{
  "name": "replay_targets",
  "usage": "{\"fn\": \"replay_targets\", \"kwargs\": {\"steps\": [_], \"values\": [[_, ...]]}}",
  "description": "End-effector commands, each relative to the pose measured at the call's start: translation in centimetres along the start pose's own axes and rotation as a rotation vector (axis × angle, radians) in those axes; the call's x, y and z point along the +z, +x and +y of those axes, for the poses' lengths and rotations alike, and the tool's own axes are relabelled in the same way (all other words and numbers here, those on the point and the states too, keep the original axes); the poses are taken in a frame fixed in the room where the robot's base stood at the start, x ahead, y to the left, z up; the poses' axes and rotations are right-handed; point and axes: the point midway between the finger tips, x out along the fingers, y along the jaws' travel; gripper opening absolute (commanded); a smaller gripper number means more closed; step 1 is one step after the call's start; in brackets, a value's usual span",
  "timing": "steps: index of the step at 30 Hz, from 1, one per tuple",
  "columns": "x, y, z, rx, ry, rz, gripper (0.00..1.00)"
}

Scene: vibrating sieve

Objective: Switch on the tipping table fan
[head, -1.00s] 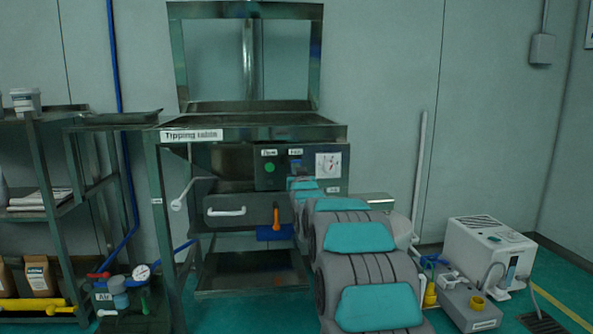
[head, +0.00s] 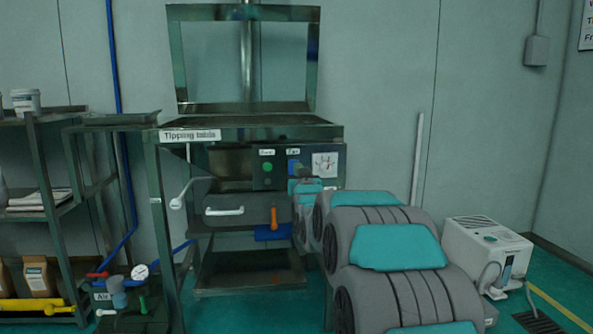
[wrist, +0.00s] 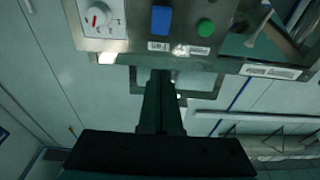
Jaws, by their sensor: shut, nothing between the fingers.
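The tipping table (head: 254,133) stands against the wall, with a dark control panel on its front right. The blue switch (head: 293,166), under a small label that seems to read "Fan", sits between a green button (head: 267,167) and a white dial plate. In the wrist view the panel appears upside down, with the blue switch (wrist: 161,20) at top centre and the green button (wrist: 206,28) to its right. My gripper (wrist: 161,76) is shut and empty, apart from the blue switch and in line with it. In the head view my arm hides the fingertips, just below the switch.
The white dial (head: 325,165) is close to the right of the switch. A white-handled drawer (head: 224,211) and an orange lever (head: 274,218) are below the panel. A shelf (head: 38,127) stands left. A white machine (head: 487,248) stands on the floor at right.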

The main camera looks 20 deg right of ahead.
Motion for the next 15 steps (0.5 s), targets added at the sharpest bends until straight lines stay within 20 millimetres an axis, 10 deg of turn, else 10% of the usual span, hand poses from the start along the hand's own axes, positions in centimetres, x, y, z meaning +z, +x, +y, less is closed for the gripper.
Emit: {"fn": "replay_targets", "kwargs": {"steps": [15], "values": [[-1.0,-2.9,0.0,0.000,0.000,-0.003,0.00]]}}
